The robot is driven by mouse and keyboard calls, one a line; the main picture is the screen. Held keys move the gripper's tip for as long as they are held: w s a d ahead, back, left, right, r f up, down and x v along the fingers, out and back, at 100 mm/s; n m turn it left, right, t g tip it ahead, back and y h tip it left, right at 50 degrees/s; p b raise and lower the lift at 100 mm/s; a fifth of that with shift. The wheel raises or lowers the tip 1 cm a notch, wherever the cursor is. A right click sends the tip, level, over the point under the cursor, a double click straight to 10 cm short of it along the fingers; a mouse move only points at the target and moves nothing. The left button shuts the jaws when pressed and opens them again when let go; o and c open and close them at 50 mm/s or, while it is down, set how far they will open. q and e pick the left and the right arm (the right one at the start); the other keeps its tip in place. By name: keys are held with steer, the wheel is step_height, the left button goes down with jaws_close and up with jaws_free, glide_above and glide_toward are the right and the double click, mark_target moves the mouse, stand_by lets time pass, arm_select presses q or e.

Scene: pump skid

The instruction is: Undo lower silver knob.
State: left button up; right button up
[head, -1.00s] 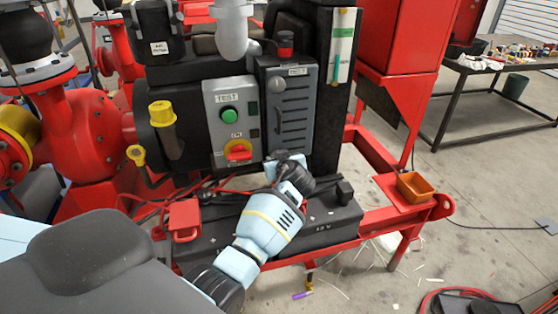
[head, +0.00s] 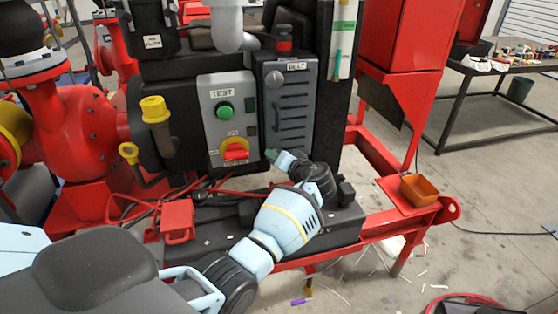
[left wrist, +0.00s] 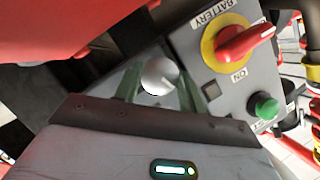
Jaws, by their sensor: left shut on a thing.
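The lower silver knob (left wrist: 158,75) is round and shiny and shows in the left wrist view between my two green fingers. My left gripper (left wrist: 160,85) is shut on it. In the head view my left gripper (head: 272,156) is at the lower left corner of the grey BELT cover (head: 298,105), and its fingers and wrist hide the lower knob. An upper silver knob (head: 275,79) sits near the top left of the same cover. My right gripper is not in view.
Left of the cover is a grey panel (head: 211,134) with a green TEST button (head: 224,109) and a red battery switch (head: 235,149) on a yellow plate. A black battery box (head: 345,222) lies below my arm. An orange tray (head: 418,189) sits at right.

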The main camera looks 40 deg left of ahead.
arm_select(q)
steer(key=shift+m, duration=0.4)
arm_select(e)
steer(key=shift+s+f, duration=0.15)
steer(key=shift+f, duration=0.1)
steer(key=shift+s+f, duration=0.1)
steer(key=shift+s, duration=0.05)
arm_select(q)
steer(key=o, duration=1)
steer(key=shift+c, duration=0.2)
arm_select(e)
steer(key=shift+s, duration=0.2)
arm_select(q)
steer(key=shift+v, duration=3.95)
steer(key=shift+w+f, duration=0.1)
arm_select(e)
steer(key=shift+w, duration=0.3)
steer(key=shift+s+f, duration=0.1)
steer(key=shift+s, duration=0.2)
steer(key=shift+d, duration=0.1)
